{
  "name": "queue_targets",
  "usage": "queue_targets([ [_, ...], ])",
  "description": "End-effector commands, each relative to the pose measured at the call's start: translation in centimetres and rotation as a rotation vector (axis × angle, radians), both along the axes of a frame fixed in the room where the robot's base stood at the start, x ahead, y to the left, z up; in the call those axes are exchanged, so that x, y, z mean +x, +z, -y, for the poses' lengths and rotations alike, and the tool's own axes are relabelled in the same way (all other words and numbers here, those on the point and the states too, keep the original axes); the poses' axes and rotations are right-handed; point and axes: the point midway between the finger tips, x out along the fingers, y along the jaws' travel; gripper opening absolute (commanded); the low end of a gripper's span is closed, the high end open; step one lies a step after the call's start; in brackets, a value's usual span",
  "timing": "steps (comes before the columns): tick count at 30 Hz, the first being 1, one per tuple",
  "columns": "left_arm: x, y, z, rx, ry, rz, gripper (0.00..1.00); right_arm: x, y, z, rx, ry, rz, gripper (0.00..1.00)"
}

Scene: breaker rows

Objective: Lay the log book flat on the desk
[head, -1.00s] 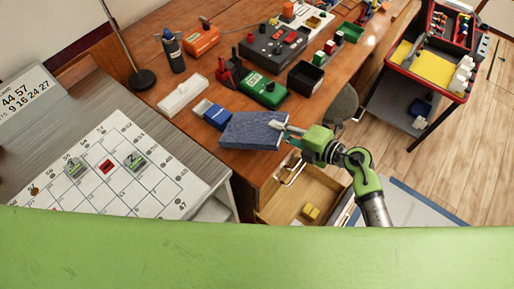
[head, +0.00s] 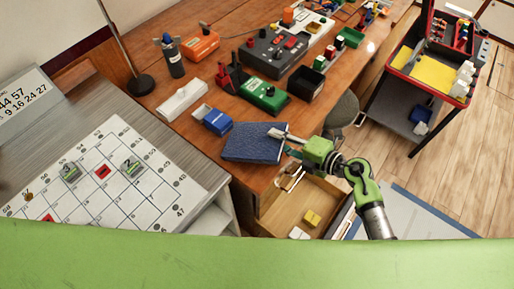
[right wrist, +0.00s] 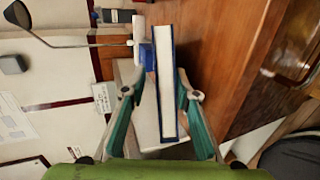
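The blue log book (head: 254,142) is at the front edge of the wooden desk in the head view, its cover facing up. I cannot tell whether its underside touches the desk. My right gripper (head: 283,135) has its fingers around the book's right side. In the right wrist view the book (right wrist: 166,85) shows edge-on, with white pages between blue covers, and sits between the teal fingers of my right gripper (right wrist: 161,88), which look closed on it. My left gripper is not in view.
A small blue box (head: 217,122) stands just behind the book. A green device (head: 263,95) and a black bin (head: 306,83) are farther back. An open drawer (head: 275,218) lies below the desk edge. A calendar board (head: 115,175) is on the left.

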Motion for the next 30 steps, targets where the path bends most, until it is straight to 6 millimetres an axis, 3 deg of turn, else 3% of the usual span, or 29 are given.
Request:
queue_targets([
  [18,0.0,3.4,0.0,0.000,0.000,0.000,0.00,-4.1,2.7,5.3,-0.002,-0.002,0.001,0.27],
  [30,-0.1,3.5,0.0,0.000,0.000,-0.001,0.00,-4.4,2.9,5.8,0.000,-0.002,0.002,0.27],
])
